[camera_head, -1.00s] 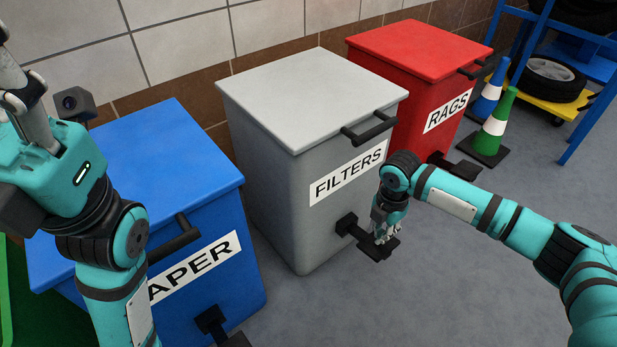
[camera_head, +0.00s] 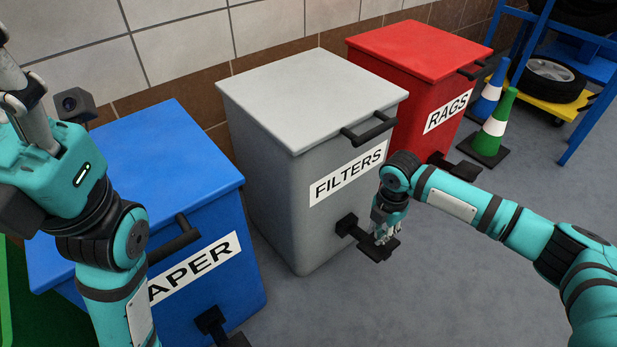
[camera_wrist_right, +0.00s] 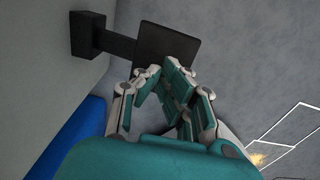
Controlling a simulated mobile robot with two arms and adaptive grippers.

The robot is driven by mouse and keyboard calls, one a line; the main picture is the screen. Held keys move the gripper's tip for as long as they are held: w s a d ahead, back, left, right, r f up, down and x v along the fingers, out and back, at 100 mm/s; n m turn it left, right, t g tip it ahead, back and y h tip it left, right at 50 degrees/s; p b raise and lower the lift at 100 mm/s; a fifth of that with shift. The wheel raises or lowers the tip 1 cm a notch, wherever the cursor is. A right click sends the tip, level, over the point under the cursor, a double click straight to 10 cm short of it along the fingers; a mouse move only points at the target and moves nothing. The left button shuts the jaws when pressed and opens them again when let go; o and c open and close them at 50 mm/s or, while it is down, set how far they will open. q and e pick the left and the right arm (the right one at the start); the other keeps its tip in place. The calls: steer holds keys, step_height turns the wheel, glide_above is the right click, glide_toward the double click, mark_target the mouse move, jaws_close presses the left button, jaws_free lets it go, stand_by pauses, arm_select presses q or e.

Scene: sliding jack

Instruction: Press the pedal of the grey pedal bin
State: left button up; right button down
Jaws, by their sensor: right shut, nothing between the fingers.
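The grey pedal bin (camera_head: 300,215), labelled FILTERS, stands between a blue and a red bin, its lid (camera_head: 310,95) down. Its black pedal (camera_head: 379,248) juts out low from the front on a short arm. My right gripper (camera_head: 382,238) is shut and empty, pointing down over the pedal. In the right wrist view the shut fingers (camera_wrist_right: 168,75) overlap the pedal plate (camera_wrist_right: 170,45); whether they touch it I cannot tell. My left arm shows at the left, its upper part cut off, and I cannot make out its fingertips.
The blue bin (camera_head: 140,180), labelled with a partly hidden word, stands at left. The red RAGS bin (camera_head: 415,50) is behind to the right. Traffic cones (camera_head: 495,125) and a blue rack with tyres (camera_head: 550,75) are farther right. Grey floor lies free in front of the bins.

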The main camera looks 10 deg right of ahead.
mark_target(380, 245)
steer(key=shift+f, duration=0.2)
steer(key=shift+f, duration=0.95)
steer(key=shift+s+d+f, duration=0.1)
steer(key=shift+s+f, duration=0.05)
steer(key=shift+f, duration=0.35)
steer(key=shift+s+d+f, duration=0.1)
steer(key=shift+s+f, duration=0.05)
steer(key=shift+f, duration=0.45)
